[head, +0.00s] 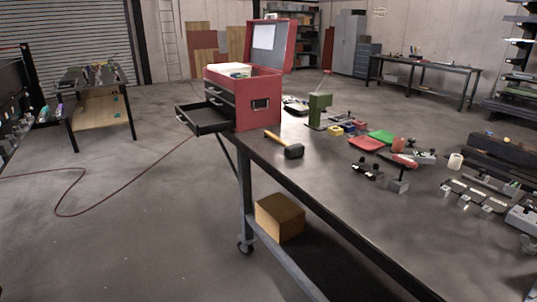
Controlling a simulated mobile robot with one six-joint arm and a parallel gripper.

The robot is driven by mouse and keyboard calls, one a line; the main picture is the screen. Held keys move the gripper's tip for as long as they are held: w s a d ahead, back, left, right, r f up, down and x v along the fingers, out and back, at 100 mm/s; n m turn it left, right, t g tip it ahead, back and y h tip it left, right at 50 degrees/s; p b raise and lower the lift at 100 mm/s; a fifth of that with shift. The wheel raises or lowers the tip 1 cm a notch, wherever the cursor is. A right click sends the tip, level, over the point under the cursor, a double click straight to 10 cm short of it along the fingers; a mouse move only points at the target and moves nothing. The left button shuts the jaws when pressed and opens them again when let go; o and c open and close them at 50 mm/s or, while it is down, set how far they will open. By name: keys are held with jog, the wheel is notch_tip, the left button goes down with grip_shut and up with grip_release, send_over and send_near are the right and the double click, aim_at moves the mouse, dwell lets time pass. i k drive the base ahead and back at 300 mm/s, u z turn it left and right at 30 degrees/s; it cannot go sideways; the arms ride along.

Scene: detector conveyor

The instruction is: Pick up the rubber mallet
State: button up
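The rubber mallet (292,150) lies on the dark workbench top, near its left edge and just in front of the red tool chest. Its black head points toward the lower right and its yellow-brown handle toward the upper left. It appears clear of other objects. My gripper is not in the head view.
The red tool chest (258,115) has its lid up and a drawer (205,120) pulled out to the left. A green upright tool (319,109) and several small parts stand right of the mallet. The near bench top (350,210) is bare. A cardboard box (279,218) sits below.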

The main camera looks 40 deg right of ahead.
aim_at(290, 151)
jog(key=u, duration=0.3)
jog(key=k, duration=0.1)
jog(key=z, duration=0.45)
jog(key=i, duration=0.9)
jog(key=u, duration=0.05)
